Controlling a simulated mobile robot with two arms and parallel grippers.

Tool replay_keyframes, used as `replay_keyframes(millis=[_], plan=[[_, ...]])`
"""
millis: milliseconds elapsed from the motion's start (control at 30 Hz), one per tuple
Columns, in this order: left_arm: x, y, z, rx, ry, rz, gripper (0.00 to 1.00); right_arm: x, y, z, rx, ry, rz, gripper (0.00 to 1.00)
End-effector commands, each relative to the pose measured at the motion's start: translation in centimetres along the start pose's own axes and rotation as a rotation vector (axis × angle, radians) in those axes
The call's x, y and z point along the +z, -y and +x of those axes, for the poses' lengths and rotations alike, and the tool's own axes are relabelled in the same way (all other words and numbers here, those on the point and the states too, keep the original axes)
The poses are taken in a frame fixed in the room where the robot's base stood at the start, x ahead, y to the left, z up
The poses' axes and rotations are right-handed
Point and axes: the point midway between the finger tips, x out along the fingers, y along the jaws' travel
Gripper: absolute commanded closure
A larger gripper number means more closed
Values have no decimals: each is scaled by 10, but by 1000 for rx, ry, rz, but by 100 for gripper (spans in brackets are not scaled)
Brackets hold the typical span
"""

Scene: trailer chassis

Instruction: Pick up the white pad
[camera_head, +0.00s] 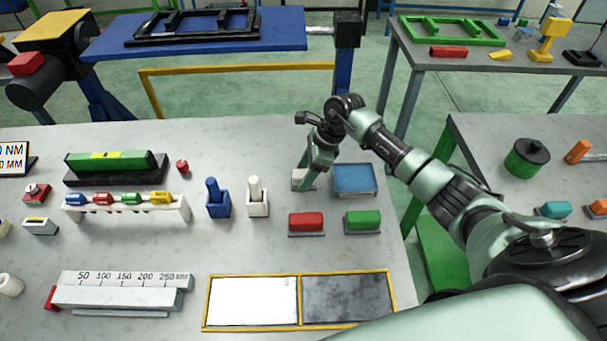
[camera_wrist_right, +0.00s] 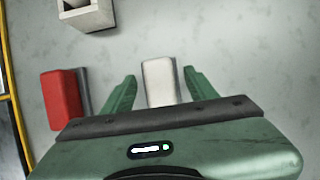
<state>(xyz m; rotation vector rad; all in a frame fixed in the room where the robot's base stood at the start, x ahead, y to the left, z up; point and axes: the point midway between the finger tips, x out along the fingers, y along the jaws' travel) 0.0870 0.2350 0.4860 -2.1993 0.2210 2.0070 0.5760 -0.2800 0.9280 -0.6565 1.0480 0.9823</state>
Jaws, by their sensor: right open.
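The white pad (camera_head: 297,177) sits on the grey table in the head view, partly hidden by my right gripper (camera_head: 311,181). In the right wrist view the white pad (camera_wrist_right: 160,83) lies between the two green fingers of my right gripper (camera_wrist_right: 160,77). The gripper is open, with a visible gap on both sides of the pad. I cannot tell how far the fingertips are above the table. My left gripper is not in view.
A blue pad (camera_head: 355,179) is just right of the gripper. A red pad (camera_head: 306,222) and a green pad (camera_head: 363,220) lie nearer. A white holder (camera_head: 257,205) and a blue holder (camera_head: 218,207) stand to the left. A yellow-framed panel (camera_head: 299,299) lies in front.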

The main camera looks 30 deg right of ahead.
Motion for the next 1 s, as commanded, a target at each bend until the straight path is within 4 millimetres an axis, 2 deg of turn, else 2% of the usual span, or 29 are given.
replay_keyframes(millis=[267, 433, 500, 767, 1000], plan=[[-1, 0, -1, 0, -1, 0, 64, 0, 0, 5, -1, 1, -1, 42], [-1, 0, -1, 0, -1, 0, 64, 0, 0, 4, -1, 1, -1, 86], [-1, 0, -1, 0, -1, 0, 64, 0, 0, 4, -2, 2, -1, 100], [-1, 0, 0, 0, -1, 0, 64, 1, 1, 3, -2, 2, -1, 100], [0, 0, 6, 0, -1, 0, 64, 8, 2, -14, -5, 3, -3, 100]])
